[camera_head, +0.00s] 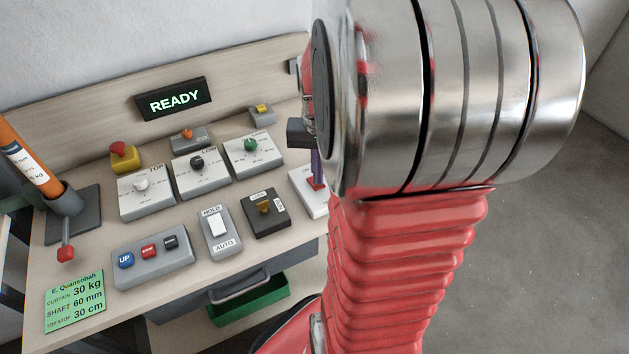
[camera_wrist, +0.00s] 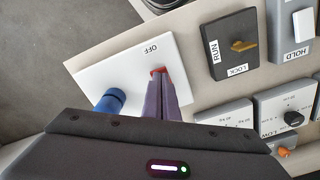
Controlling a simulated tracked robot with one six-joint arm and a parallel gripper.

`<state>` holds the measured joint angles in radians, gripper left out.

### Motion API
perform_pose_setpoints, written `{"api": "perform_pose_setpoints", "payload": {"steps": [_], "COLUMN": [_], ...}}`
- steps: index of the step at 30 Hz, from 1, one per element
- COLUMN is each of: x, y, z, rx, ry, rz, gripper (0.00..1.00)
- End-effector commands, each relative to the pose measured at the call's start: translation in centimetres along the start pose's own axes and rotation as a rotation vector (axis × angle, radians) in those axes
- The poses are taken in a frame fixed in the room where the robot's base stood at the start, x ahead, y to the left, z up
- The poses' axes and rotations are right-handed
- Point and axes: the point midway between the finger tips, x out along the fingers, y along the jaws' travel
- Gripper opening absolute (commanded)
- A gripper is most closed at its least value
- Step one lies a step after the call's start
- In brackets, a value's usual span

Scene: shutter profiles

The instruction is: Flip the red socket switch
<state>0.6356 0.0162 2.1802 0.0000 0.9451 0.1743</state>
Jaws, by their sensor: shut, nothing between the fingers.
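The white socket plate (camera_wrist: 115,75) lies on the worktop and carries the word OFF. A small red switch (camera_wrist: 157,71) shows on it at my fingertips, mostly covered by them. My gripper (camera_wrist: 164,80) has its purple fingers shut with nothing between them, tips at the red switch; whether they touch it I cannot tell. A blue plug (camera_wrist: 110,100) stands on the same plate, left of the fingers. In the head view the plate (camera_head: 306,190) is partly hidden by my arm, and my gripper (camera_head: 316,165) points down at the red switch.
A dark key-switch box (camera_head: 264,212) marked LOCK and a grey HOLD/AUTO switch box (camera_head: 219,231) stand beside the plate. Several dial boxes, a red emergency button (camera_head: 123,156) and a READY display (camera_head: 174,99) are farther back. A green bin (camera_head: 249,302) sits below the worktop.

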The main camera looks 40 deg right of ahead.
Motion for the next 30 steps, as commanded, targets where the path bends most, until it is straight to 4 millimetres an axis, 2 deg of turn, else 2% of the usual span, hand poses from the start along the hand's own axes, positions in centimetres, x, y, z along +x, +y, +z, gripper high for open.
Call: {"api": "perform_pose_setpoints", "payload": {"steps": [30], "x": [0.74], "y": [0.01], "z": [0.01], "rx": [0.000], "ry": [-0.001], "rz": [0.000], "gripper": [0.00]}}
